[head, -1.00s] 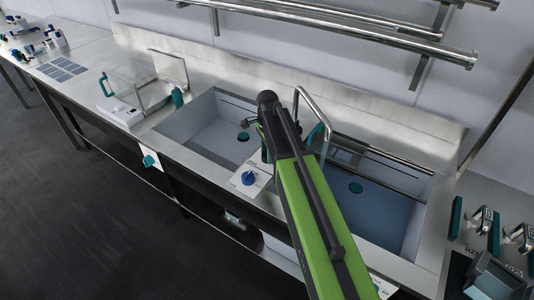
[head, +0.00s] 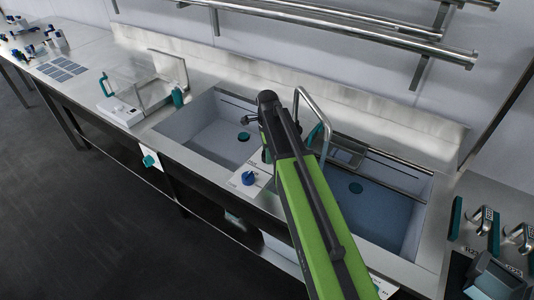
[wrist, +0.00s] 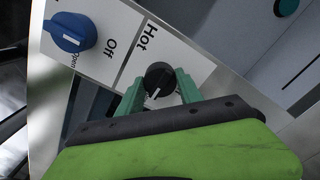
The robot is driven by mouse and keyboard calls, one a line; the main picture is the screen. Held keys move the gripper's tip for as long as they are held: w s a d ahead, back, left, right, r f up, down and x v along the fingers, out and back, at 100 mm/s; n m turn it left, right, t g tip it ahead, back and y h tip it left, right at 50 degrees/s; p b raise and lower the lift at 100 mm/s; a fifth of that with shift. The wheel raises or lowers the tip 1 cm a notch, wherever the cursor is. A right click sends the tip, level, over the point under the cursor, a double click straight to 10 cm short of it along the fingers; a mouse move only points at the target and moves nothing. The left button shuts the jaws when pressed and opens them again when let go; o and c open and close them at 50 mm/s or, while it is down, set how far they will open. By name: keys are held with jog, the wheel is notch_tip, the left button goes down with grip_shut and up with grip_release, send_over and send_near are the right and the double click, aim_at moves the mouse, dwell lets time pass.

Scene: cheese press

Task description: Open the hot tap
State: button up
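The hot tap's knob (wrist: 158,79) is round and black with a white pointer line, on a white panel beside the word "Hot" in the wrist view. The pointer slants toward the lower left. My gripper (wrist: 160,85) has its two green fingers apart, one on each side of the knob's lower part. I cannot tell whether they touch it. In the head view my arm hides the black knob and most of the gripper. A blue knob (wrist: 70,32) sits on the same panel beside "Off"; it also shows in the head view (head: 249,178).
Left of the panel is an empty-looking sink basin (head: 215,135); right of it is a basin with bluish contents (head: 375,205). A curved metal spout (head: 313,108) rises between them. Metal rails (head: 340,25) run along the wall above.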

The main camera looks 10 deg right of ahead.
jog(key=o, duration=0.4)
jog(key=shift+r, duration=0.1)
notch_tip(320, 180, up, 17)
jog(key=p, duration=1.7)
jog(key=s+f+n+b, duration=0.2)
jog(key=s+n, duration=0.6)
jog(key=n, duration=0.1)
jog(key=s+f+n+b, duration=0.2)
jog(key=s+f+n, duration=0.1)
jog(key=s+n, duration=0.5)
jog(key=shift+s+n+b, duration=0.3)
jog(key=shift+n+b, duration=0.05)
jog(key=shift+n, duration=0.25)
